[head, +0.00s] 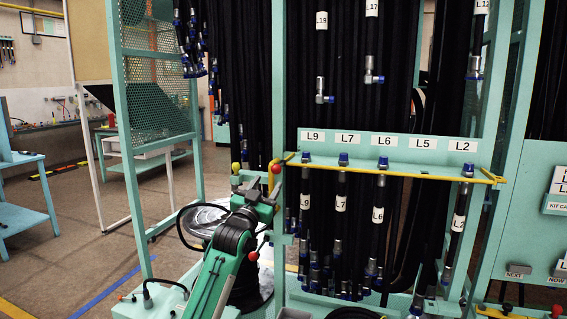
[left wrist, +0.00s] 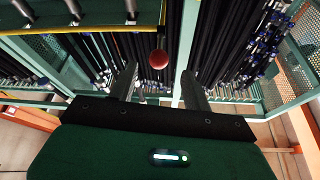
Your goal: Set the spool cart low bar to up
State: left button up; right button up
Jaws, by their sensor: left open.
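The yellow low bar (head: 400,175) runs level across the front of the teal spool cart, just below a label rail. A yellow lever with a red ball knob (head: 276,169) is at its left end. My left gripper (head: 272,188) is beside that end, just below and left of the knob. In the left wrist view the gripper (left wrist: 160,80) has its two dark fingers apart and empty. The red knob (left wrist: 158,59) shows a little beyond the gap between them, with the yellow bar (left wrist: 88,31) to its upper left. Contact cannot be told. My right gripper is in neither view.
Black hoses with blue-capped fittings hang close behind the bar, tagged L9, L7 (head: 340,204), L6 and L2. The label rail (head: 390,142) sits just above it. A perforated teal panel (head: 155,70) stands left. Open floor (head: 90,215) lies further left, with a blue bench (head: 20,205).

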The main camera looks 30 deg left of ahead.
pick_arm(q)
jog(key=p+x, duration=0.1)
jog(key=x, duration=0.9)
jog(key=shift+w, duration=0.35)
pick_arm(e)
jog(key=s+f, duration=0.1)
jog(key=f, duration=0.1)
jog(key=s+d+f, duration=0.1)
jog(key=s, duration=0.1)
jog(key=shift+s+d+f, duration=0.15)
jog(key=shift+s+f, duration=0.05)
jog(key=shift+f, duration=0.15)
pick_arm(q)
jog(key=shift+p, duration=0.3)
grip_shut()
